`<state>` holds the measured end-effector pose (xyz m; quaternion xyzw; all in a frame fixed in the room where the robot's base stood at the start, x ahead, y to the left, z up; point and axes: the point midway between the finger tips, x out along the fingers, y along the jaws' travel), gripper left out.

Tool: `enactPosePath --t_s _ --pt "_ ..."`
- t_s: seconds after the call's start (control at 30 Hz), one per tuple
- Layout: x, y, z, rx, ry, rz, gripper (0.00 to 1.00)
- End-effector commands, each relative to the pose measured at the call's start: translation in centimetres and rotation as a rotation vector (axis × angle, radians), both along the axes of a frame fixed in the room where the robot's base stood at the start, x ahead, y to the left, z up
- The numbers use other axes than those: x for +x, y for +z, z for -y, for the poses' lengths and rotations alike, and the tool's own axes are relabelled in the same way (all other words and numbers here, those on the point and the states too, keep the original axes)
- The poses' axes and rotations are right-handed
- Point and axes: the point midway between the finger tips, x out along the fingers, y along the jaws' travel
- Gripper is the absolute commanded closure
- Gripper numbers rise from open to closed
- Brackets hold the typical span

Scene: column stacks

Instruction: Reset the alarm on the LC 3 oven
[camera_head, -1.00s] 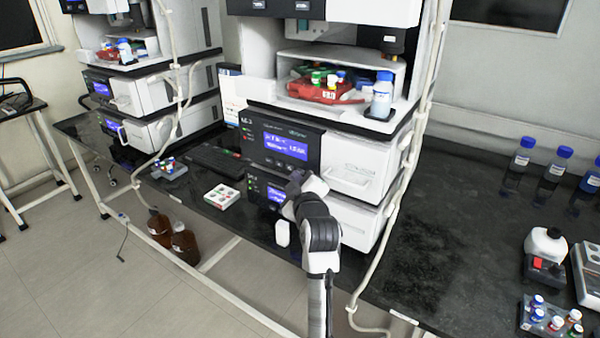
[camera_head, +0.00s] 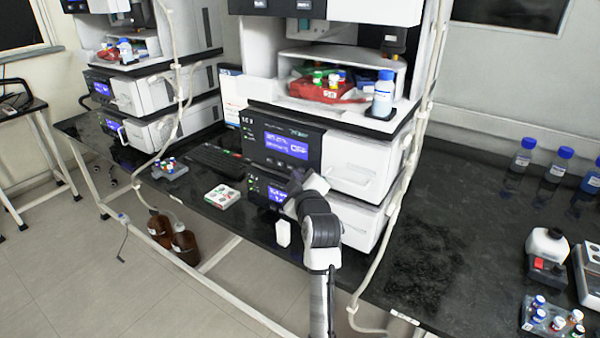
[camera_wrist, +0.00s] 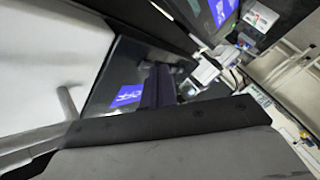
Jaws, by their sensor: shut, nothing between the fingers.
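The LC 3 stack stands in the middle of the head view. Its upper module (camera_head: 313,163) has a black front panel with a lit blue display (camera_head: 287,145), small lights at its left, and a white door at right. The lower module (camera_head: 362,217) has a smaller blue display (camera_head: 278,193), partly hidden by my arm. I cannot read the display text surely. My gripper is mostly hidden behind my wrist in the head view, close to the lower module's front. In the wrist view my shut, empty gripper (camera_wrist: 157,88) points at a dark panel beside a blue display (camera_wrist: 129,95).
Blue-capped bottles (camera_head: 556,168) stand at the right. The dark bench (camera_head: 440,225) between is clear.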

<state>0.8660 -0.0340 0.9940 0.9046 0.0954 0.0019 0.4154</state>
Motion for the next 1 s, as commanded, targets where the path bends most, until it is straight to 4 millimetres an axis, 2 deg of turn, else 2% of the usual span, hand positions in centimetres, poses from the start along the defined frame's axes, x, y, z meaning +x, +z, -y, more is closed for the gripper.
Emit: enactPosePath --t_s 0.03,0.67,1.0 --pt "0.1 0.5 0.8 -0.002 -0.014 0.011 1.0" --pt "0.1 0.8 1.2 -0.005 -0.022 0.017 1.0" --pt "-1.3 1.2 0.7 -0.003 -0.022 0.02 1.0"
